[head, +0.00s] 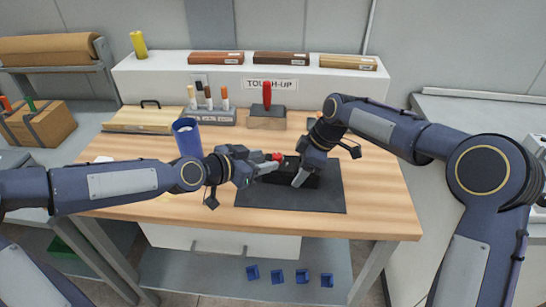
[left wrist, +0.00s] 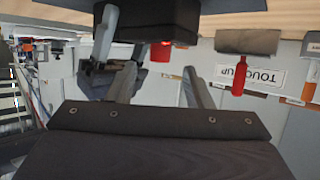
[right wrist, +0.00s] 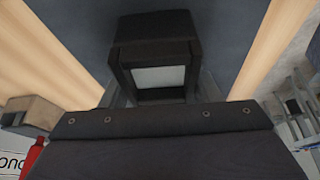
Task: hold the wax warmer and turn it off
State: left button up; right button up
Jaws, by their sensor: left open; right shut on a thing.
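The wax warmer (head: 305,180) is a black box on the dark mat (head: 318,200), in the middle of the table. A red knob (head: 277,156) shows at its left end, and it also shows in the left wrist view (left wrist: 161,51). My right gripper (head: 302,176) is shut on the warmer's right part; the right wrist view shows the black body (right wrist: 155,45) between its fingers. My left gripper (head: 268,168) is open at the warmer's left side, with the red knob close to its fingertips. In the left wrist view, the fingers (left wrist: 155,80) stand apart. Whether they touch the knob I cannot tell.
A blue cup (head: 187,138) stands behind my left arm. A marker rack (head: 209,117) and a red-handled scraper (head: 267,110) stand at the table's back, below a shelf (head: 160,78) with wood-coloured sticks. The front of the wooden table (head: 375,215) is clear.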

aim_at(277, 159)
pick_arm(q)
jog(key=shift+x, duration=2.25)
jog(key=c, duration=1)
jog(key=shift+s+d, duration=0.15)
jog(key=shift+f+n+y, duration=0.1)
jog(key=shift+n+y, duration=0.2)
jog(key=shift+s+d+n+t+y, duration=0.1)
jog(key=shift+d+n+t+y, duration=0.05)
jog(key=shift+n+t+y, duration=0.35)
jog(key=shift+s+d+n+t+y, duration=0.15)
jog(key=shift+n+t+y, duration=0.25)
jog(key=shift+n+y, duration=0.2)
jog(key=shift+w+n+t+y, duration=0.15)
jog(key=shift+n+t+y, duration=0.65)
jog(key=shift+n+y, duration=1.5)
jog(key=shift+y, duration=0.3)
